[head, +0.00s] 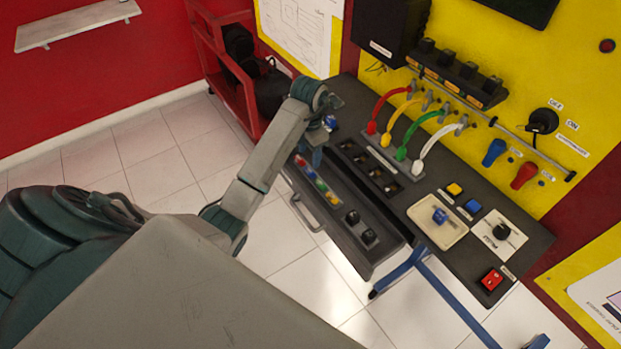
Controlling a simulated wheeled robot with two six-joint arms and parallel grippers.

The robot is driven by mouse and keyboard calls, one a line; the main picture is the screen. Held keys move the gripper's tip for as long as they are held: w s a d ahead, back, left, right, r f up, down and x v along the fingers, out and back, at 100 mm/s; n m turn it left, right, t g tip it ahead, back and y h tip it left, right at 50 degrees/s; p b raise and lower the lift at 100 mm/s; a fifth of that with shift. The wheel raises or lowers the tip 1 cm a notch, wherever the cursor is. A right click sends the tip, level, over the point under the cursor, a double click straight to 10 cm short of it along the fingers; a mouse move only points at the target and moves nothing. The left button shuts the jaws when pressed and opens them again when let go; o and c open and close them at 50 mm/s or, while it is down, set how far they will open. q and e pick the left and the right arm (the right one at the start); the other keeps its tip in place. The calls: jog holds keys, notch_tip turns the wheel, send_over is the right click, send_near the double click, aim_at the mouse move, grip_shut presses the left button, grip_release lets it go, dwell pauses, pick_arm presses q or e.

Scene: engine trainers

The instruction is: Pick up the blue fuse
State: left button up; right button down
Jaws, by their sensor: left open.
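Small coloured fuses lie in a row in the open drawer (358,225) under the bench, at the picture's middle. My left gripper (316,157) is open and points down over the far end of the drawer, near the red fuse. It partly hides that end. I cannot tell its exact height. My right gripper is not in view.
Two black knobs (360,228) sit nearer in the drawer. On the bench (400,205), a cream tray (450,237) holds a blue part (440,215). Coloured cables (430,138) arch up behind. A red cart (225,70) stands at the back left. Tiled floor is clear left of the drawer.

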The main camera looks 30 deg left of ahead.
aim_at(308, 170)
pick_arm(q)
jog(key=shift+f+b, duration=0.7)
jog(key=shift+f, duration=0.45)
notch_tip(308, 170, down, 3)
jog(key=b, duration=0.3)
jog(key=shift+s+a+r, duration=0.1)
jog(key=shift+f+p, duration=0.75)
jog(key=c, duration=1)
